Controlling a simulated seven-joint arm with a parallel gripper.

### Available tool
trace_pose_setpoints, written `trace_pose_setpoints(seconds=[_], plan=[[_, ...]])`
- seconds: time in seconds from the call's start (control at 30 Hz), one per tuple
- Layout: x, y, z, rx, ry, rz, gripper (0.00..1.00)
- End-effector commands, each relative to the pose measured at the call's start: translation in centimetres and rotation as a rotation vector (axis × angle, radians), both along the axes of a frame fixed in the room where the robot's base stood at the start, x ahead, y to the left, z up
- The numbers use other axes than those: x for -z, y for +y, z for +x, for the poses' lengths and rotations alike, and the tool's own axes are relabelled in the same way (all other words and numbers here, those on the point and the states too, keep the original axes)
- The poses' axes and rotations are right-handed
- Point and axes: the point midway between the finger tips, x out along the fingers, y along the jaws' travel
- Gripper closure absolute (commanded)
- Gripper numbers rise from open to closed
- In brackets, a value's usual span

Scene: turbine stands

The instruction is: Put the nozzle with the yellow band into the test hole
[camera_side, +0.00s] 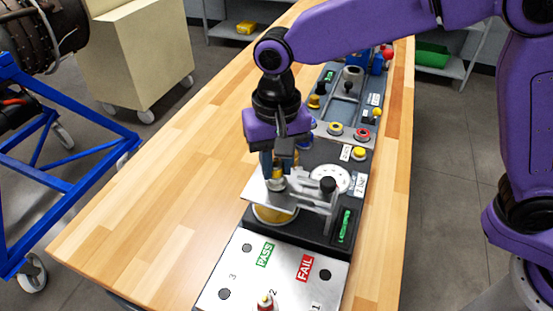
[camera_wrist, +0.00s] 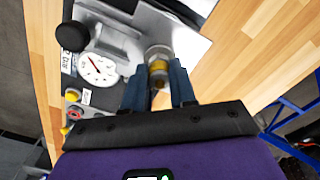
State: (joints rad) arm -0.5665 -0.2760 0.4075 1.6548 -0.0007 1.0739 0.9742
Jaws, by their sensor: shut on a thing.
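My gripper (camera_side: 282,165) points down over the test stand and is shut on the nozzle with the yellow band (camera_side: 275,181). In the wrist view the nozzle (camera_wrist: 158,66) is a metal piece with a yellow band, between the two blue fingertips (camera_wrist: 158,88). It is over the stand's bright metal plate (camera_side: 257,195), above a round brass-coloured part (camera_side: 273,214). The test hole is hidden by the nozzle and fingers, and I cannot tell whether the nozzle's tip is in it.
A clamp with a black knob (camera_side: 328,185) and a dial gauge (camera_side: 331,178) stand close right of my gripper. Behind is a panel with buttons (camera_side: 335,129). The wooden table is clear at left.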

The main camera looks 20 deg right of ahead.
Motion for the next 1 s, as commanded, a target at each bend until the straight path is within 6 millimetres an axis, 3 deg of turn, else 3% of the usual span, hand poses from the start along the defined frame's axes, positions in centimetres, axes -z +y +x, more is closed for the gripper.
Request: trace_pose_setpoints(seconds=[0.13, 0.47, 0.5, 0.57, 0.77, 0.8, 1.0], plan=[[0.97, -0.1, -0.12, 0.0, 0.008, -0.008, 1.0], [1.02, -0.07, -0.15, 0.0, 0.008, -0.007, 1.0], [1.0, -0.07, -0.15, 0.0, 0.008, -0.007, 0.62], [0.96, -0.06, -0.14, 0.0, 0.008, -0.007, 0.45], [0.79, -0.04, -0.09, 0.0, 0.006, -0.004, 0.45], [0.79, -0.05, -0.09, 0.0, 0.006, -0.005, 0.36], [0.71, -0.05, -0.06, 0.0, 0.005, -0.004, 0.36]])
